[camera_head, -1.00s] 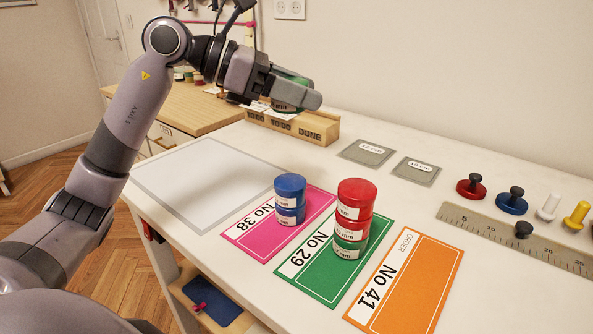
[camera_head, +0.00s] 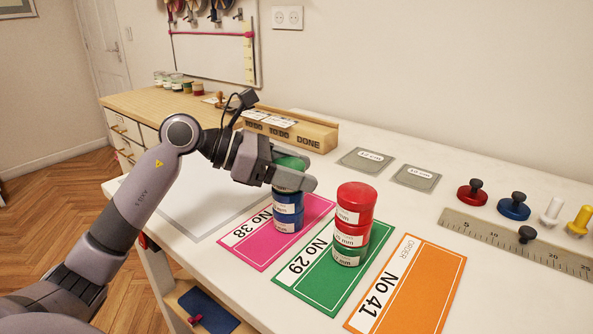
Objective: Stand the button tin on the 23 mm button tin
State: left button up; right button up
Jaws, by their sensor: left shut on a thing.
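My left gripper (camera_head: 297,176) is shut on a green-topped button tin (camera_head: 291,161). Its fingers hide most of that tin's side. The held tin is directly above a stack of two blue tins (camera_head: 287,212) on the pink No 38 card (camera_head: 257,247). Whether it touches the upper blue tin cannot be told, as the fingers cover the join. The 23 mm label cannot be read on any tin. My right gripper is not in view.
The orange No 41 card (camera_head: 425,278) is empty. A ruler (camera_head: 480,228) and several pins and weights lie to the right. Two grey label plates (camera_head: 366,160) and a wooden DONE rack (camera_head: 314,133) are behind. A pale mat (camera_head: 190,205) lies left.

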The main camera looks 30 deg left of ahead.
pick_arm(q)
jog(key=shift+f+b, duration=0.25)
jog(key=shift+b, duration=0.05)
jog(key=o, duration=1.1)
jog(key=shift+r, duration=0.1)
jog(key=shift+r, duration=0.1)
jog(key=shift+r+p, duration=0.2)
jog(key=shift+p, duration=0.25)
jog(key=shift+b+v, duration=1.35)
jog(key=shift+v, duration=4.65)
jog(key=shift+a+f, duration=0.1)
